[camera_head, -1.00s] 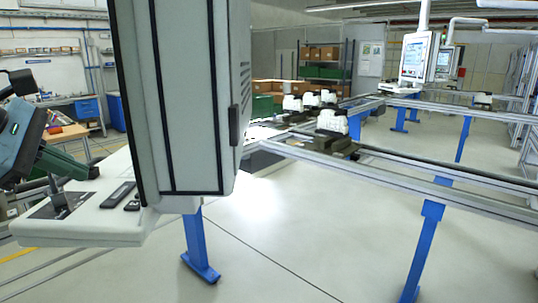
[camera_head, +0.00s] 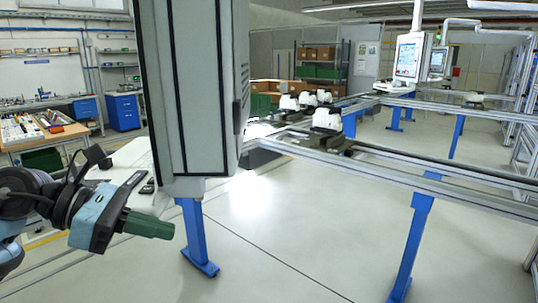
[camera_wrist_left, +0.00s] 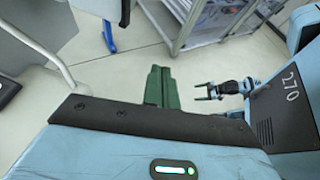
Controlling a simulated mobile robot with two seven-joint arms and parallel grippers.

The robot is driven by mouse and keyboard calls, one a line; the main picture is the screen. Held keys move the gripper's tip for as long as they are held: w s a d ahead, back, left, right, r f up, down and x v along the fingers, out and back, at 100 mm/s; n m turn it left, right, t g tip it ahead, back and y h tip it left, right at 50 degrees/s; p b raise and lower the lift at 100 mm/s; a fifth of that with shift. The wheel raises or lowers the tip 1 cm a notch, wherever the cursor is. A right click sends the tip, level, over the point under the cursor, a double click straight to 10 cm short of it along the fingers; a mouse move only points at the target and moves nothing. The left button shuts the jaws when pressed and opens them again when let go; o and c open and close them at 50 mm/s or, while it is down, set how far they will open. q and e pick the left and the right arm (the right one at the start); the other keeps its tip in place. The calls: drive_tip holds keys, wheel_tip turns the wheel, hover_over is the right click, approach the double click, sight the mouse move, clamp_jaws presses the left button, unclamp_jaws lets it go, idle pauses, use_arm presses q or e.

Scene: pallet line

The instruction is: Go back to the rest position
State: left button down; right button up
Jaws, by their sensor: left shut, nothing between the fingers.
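My left gripper (camera_head: 150,226) is at the lower left of the head view, with green fingers on a light blue and black body. It points right, in front of the white console shelf under the tall grey cabinet (camera_head: 195,90). In the left wrist view its green fingers (camera_wrist_left: 161,86) lie together with nothing between them. My right gripper (camera_wrist_left: 218,91) shows in the left wrist view as a small two-pronged shape beyond the left one. It does not show in the head view.
A conveyor frame (camera_head: 400,172) on blue legs runs across the right side, carrying white parts (camera_head: 326,117). A workbench with tools (camera_head: 40,128) stands at the left back. A control screen (camera_head: 409,57) hangs at the back right. The floor in the middle is clear.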

use_arm(q)
drive_tip(key=s+d+f+n+t+h, duration=0.1)
drive_tip(key=d+f+n+t+h, duration=0.3)
drive_tip(key=f+n+h, duration=0.6)
drive_tip(key=s+a+f+n+t+y, duration=0.2)
drive_tip(key=f+n+t+y, duration=0.45)
drive_tip(key=n, duration=0.65)
drive_tip(key=s+a+f+n+t+y, duration=0.15)
drive_tip(key=f+n+t+y, duration=0.25)
drive_tip(key=f+n+y, duration=0.65)
drive_tip(key=s+a+f+n+g+y, duration=0.1)
drive_tip(key=s+f+n+g, duration=0.3)
drive_tip(key=s+f+n, duration=0.3)
drive_tip(key=s+a+f+n+g+y+p, duration=0.1)
drive_tip(key=s+f+n+g, duration=0.3)
drive_tip(key=s+f, duration=1.2)
drive_tip(key=a+n+y, duration=0.1)
drive_tip(key=n, duration=0.3)
drive_tip(key=shift+s+f+g+y, duration=0.2)
drive_tip(key=shift+g+y, duration=0.1)
drive_tip(key=shift+g, duration=0.05)
use_arm(e)
drive_tip(key=shift+s+d+r, duration=0.2)
drive_tip(key=shift+d+r, duration=0.05)
drive_tip(key=shift+d, duration=0.05)
